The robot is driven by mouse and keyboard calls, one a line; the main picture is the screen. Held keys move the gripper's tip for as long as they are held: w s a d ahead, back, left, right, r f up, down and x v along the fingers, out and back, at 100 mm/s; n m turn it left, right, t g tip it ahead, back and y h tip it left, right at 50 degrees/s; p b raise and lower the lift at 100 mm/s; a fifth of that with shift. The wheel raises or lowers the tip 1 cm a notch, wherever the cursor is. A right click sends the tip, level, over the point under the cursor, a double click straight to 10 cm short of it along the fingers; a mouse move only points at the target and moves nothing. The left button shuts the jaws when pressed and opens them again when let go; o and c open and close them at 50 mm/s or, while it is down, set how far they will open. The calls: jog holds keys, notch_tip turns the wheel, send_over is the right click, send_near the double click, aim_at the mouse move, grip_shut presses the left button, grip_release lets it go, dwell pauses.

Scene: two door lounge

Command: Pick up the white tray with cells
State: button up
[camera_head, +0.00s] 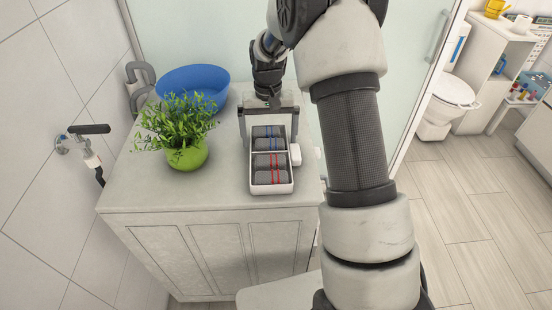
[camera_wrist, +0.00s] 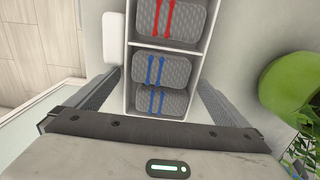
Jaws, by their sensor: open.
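The white tray with cells (camera_head: 272,189) stands on the cabinet top. Its cells hold grey patterned rolled items, some with blue stripes (camera_head: 266,145) and some with red stripes (camera_head: 271,177). The tray also shows in the wrist view (camera_wrist: 170,45), running up out of the picture. My gripper (camera_head: 269,138) is over the tray's far, blue-striped end and open. In the wrist view my gripper (camera_wrist: 158,80) has one finger on each side of the tray, with a visible gap on both sides. I cannot tell how low the fingertips are.
A small white object (camera_head: 295,155) stands close to the tray's right side. A green potted plant (camera_head: 186,155) and a blue bowl (camera_head: 195,82) stand to the left. The cabinet top (camera_head: 150,191) is clear in front. A glass door (camera_head: 225,40) stands behind.

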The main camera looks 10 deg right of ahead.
jog(key=shift+f, duration=0.7)
jog(key=c, duration=0.9)
jog(key=shift+c, duration=0.6)
jog(key=shift+r, duration=0.15)
